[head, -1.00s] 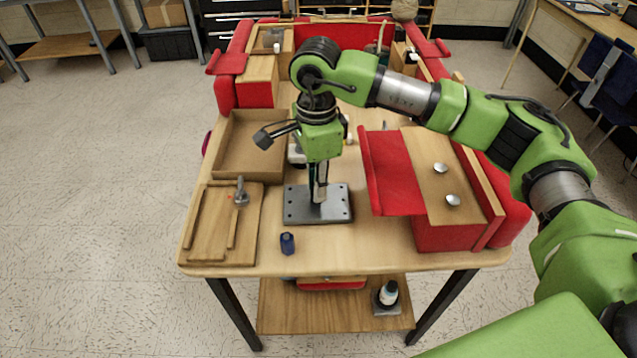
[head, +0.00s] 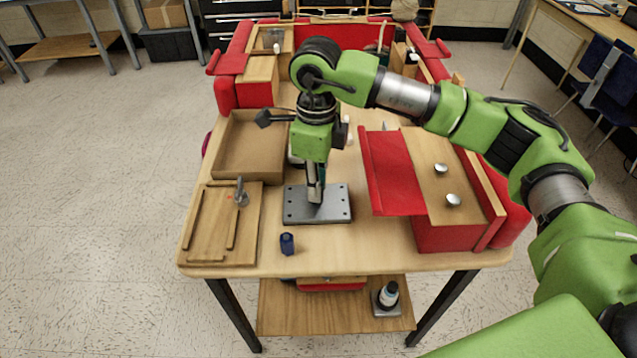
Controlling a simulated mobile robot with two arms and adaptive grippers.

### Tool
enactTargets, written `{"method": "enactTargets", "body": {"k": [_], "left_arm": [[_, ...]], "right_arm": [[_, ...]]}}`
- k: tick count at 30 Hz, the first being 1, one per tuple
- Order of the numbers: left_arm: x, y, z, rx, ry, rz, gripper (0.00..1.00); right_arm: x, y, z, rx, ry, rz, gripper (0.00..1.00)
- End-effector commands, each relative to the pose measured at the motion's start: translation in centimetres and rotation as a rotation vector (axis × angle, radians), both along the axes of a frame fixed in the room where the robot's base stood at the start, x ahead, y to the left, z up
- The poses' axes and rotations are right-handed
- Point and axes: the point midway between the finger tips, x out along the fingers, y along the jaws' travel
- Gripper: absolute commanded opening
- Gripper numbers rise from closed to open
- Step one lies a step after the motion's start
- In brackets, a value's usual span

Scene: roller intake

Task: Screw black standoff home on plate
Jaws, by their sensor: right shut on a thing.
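The dark grey plate (head: 335,212) lies flat on the wooden table, with small holes near its corners. My right gripper (head: 316,194) points straight down over the middle of the plate, its fingertips close to the plate's surface. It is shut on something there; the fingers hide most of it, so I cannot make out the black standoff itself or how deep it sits. My left gripper is not in view.
A small blue bottle (head: 287,244) stands in front of the plate. A wooden board with a metal piece (head: 241,192) lies to the left, behind it an open wooden tray (head: 222,172). A red and wooden box with two knobs (head: 425,230) stands at right.

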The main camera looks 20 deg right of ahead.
Motion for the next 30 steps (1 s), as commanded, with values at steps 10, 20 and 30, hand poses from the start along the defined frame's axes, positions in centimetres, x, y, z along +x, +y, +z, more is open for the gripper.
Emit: {"method": "enactTargets", "body": {"k": [10, 20, 30], "left_arm": [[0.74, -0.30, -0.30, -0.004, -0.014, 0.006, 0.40], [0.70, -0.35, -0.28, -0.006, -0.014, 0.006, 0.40], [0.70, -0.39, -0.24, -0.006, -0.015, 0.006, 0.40]], "right_arm": [[0.22, 0.08, -0.16, 0.004, -0.007, -0.129, 0.00], [0.15, 0.10, -0.18, 0.006, -0.005, -0.401, 0.00], [0.14, 0.13, -0.17, 0.007, -0.004, -0.490, 0.00]]}}
